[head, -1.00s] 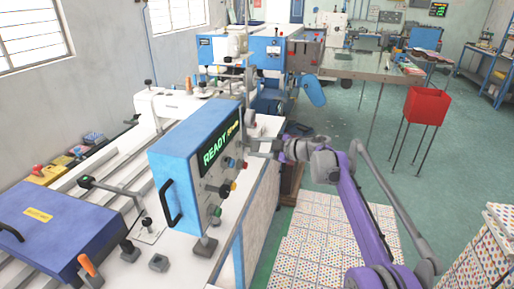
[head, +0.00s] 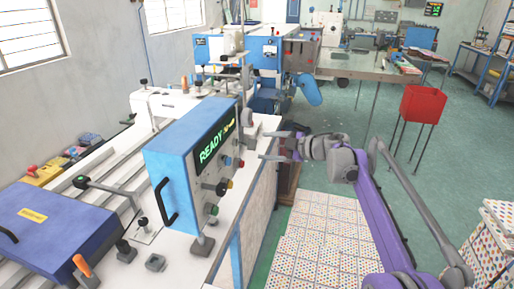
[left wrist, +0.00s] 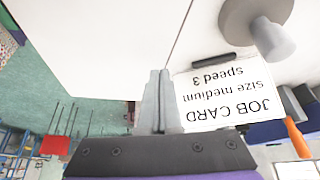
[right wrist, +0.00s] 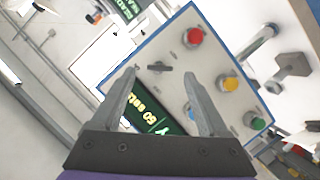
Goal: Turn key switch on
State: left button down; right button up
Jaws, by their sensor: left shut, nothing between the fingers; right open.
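A blue control box (head: 168,160) stands on the machine bed in the head view, its grey panel facing right with a lit READY display (head: 213,145). In the right wrist view a small dark key-like switch (right wrist: 159,68) sits on the grey panel (right wrist: 190,60), beside the display (right wrist: 150,113). My right gripper (head: 268,146) is open and empty, to the right of the panel and apart from it. In the right wrist view its fingertips (right wrist: 163,74) appear on either side of the switch. My left gripper (left wrist: 160,73) is shut and empty. It is outside the head view.
Red (right wrist: 195,37), yellow (right wrist: 229,83) and green (right wrist: 257,124) buttons sit near the switch. A job card (left wrist: 230,95) lies on a white surface by my left gripper. A purple-blue box (head: 50,225) stands at left. A red bin (head: 424,104) stands on legs at right.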

jog(key=v, duration=0.5)
jog(key=shift+s, duration=0.1)
